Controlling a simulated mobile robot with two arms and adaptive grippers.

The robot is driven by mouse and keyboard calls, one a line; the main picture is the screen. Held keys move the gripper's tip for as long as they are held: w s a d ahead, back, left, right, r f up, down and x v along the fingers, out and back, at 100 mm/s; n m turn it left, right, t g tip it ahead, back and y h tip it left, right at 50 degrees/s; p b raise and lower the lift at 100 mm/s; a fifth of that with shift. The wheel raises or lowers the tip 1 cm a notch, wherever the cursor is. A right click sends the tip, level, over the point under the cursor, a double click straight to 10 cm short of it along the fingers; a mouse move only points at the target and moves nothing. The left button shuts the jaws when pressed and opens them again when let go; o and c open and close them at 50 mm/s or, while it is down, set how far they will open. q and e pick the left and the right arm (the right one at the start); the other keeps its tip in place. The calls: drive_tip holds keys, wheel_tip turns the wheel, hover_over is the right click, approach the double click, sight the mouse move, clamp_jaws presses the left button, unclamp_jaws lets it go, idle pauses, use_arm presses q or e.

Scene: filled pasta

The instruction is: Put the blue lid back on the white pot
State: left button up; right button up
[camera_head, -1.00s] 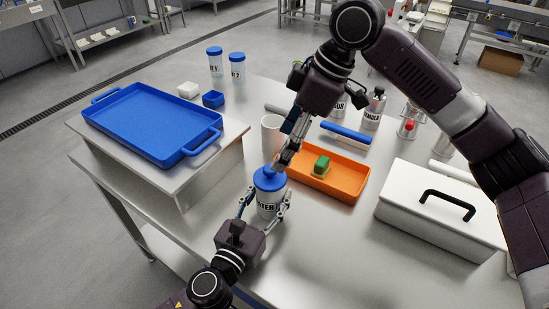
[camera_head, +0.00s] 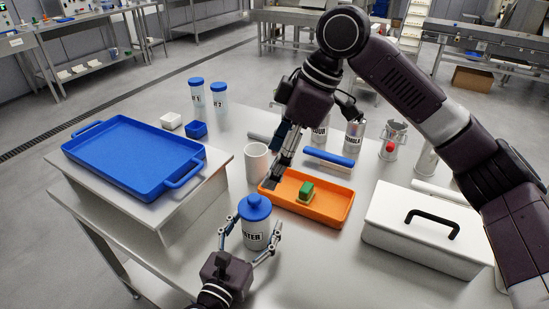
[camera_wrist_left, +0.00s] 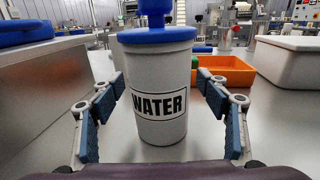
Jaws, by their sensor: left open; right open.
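The white pot (camera_head: 256,236), labelled WATER, stands upright on the steel table. Its blue lid (camera_head: 255,208) with a round knob sits on top and looks level in the left wrist view (camera_wrist_left: 157,36). My left gripper (camera_head: 250,229) is open, with one finger on each side of the pot. The left wrist view shows gaps between its blue pads and the pot wall. My right gripper (camera_head: 274,182) is open and empty, behind and a little right of the lid, near the left end of the orange tray. It is apart from the lid.
The orange tray (camera_head: 335,215) holds a green-topped block (camera_head: 306,190). A white cup (camera_head: 257,164) stands behind the pot. A blue tray (camera_head: 135,155) rests on a raised stand at left. A white box with a black handle (camera_head: 425,226) is at right. Table between pot and box is clear.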

use_arm(q)
drive_tip(key=shift+s, duration=0.1)
drive_tip(key=v, duration=1)
drive_tip(key=shift+s+a, duration=0.25)
drive_tip(key=shift+s, duration=0.1)
drive_tip(key=shift+s+a, duration=0.25)
drive_tip(key=shift+s, duration=0.2)
drive_tip(key=shift+r, duration=0.1)
